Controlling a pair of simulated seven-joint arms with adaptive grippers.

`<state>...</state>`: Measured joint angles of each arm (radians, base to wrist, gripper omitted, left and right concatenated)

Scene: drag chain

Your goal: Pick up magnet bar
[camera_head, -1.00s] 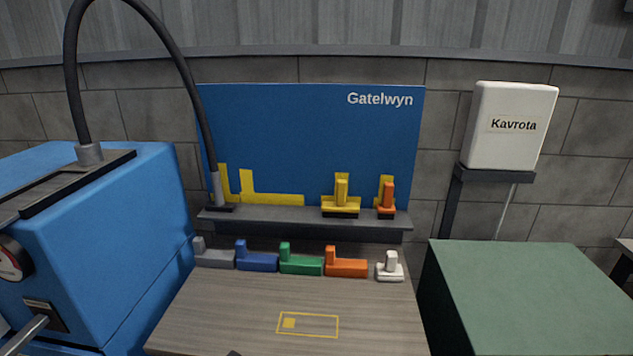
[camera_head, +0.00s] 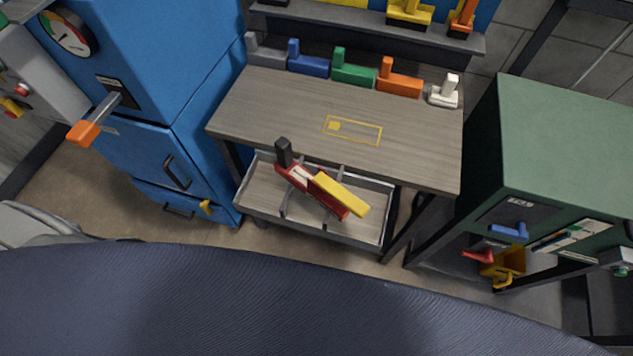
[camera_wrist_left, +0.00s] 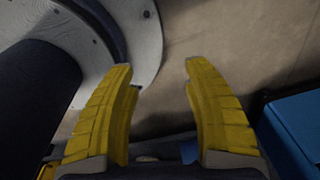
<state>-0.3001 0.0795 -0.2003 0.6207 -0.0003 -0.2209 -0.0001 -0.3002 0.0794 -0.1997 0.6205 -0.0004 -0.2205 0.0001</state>
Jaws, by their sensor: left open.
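No label shows which thing is the magnet bar. My left gripper (camera_wrist_left: 157,68) shows only in the left wrist view, with its yellow fingers apart and nothing between them. Floor lies beyond the fingers. Neither gripper shows in the head view.
Grey, blue, green, orange and white L-shaped blocks stand along the back of the wooden table (camera_head: 270,115). A blue machine (camera_head: 195,60) with a gauge and an orange-tipped lever (camera_head: 83,133) is at left. A green cabinet (camera_head: 560,140) is at right.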

